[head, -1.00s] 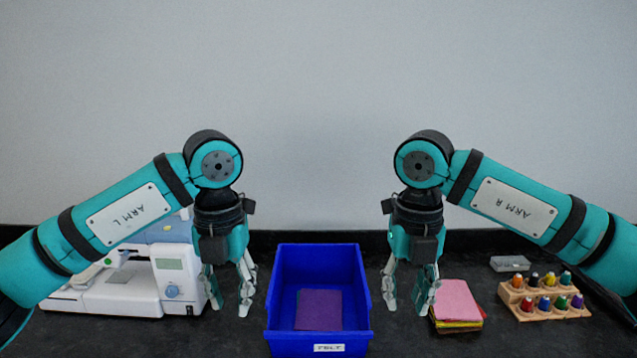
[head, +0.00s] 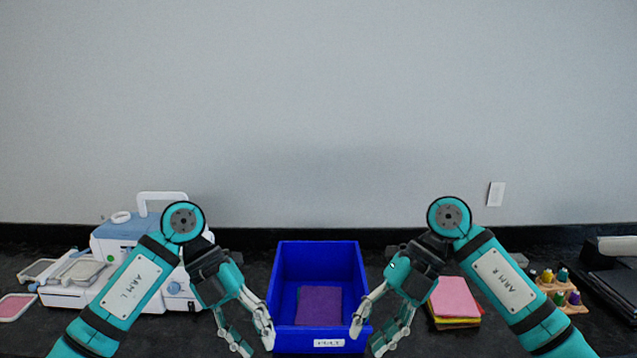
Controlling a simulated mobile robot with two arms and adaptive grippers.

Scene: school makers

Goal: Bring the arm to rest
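My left gripper (head: 254,346) hangs tilted inward at the left front corner of the blue bin, its fingers apart and nothing between them. My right gripper (head: 367,342) mirrors it at the bin's right front corner, also with fingers apart and empty. Both arms come in from the lower edges of the head view, bent at the elbow. The blue bin (head: 319,258) stands on the dark counter between the grippers, with a white label on its front. A purple felt sheet (head: 319,306) lies inside it. I cannot tell whether the fingers touch the bin.
A stack of felt sheets, pink on top (head: 454,297), lies right of the bin. A wooden rack of thread spools (head: 570,299) is partly behind my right arm. A white sewing machine (head: 120,232) and embroidery hoops (head: 80,270) stand at the left. A dark device (head: 612,285) sits far right.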

